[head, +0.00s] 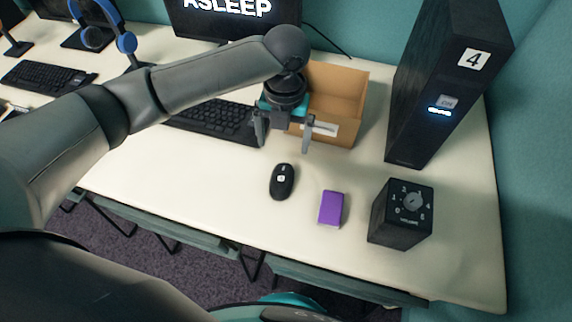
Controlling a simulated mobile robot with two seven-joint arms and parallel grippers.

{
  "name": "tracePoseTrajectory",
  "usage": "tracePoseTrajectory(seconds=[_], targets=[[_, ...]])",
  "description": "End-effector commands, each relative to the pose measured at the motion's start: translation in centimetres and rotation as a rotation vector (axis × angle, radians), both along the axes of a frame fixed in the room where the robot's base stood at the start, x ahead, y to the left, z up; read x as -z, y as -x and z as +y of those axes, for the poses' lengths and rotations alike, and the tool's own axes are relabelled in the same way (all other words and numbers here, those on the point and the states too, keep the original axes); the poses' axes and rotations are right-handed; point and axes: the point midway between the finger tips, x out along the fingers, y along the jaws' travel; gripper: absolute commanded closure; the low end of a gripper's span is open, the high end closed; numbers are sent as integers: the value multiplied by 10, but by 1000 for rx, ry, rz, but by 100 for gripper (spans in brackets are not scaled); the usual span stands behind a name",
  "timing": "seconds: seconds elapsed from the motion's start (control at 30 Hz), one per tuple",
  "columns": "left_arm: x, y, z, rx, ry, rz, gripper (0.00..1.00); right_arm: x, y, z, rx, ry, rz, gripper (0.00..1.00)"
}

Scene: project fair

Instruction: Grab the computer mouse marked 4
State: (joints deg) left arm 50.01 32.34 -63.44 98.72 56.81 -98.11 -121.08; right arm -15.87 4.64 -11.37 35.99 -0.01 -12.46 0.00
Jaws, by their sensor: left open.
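A black computer mouse (281,183) with a small white label lies on the white desk. The mark on its label is too small to read. My left gripper (283,142) is open and empty above the desk, its fingers pointing down, just behind the mouse and apart from it. My right gripper is not in view.
A purple block (331,208) and a black volume-dial box (401,213) stand right of the mouse. A black tower marked 4 (445,85) stands at the right. An open cardboard box (341,88) and a keyboard (215,119) lie behind. Desk (190,180) left of the mouse is clear.

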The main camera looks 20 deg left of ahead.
Motion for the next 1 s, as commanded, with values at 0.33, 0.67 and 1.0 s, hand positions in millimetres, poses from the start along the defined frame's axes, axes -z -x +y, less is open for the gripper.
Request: tracePoseTrajectory(seconds=[0.33, 0.67, 1.0], targets=[[72, 1, 2, -2, -1, 4, 0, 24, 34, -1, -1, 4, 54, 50], [101, 0, 2, -1, 0, 1, 0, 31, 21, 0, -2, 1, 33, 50], [147, -2, 3, 0, -1, 1, 0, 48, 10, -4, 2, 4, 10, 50]])
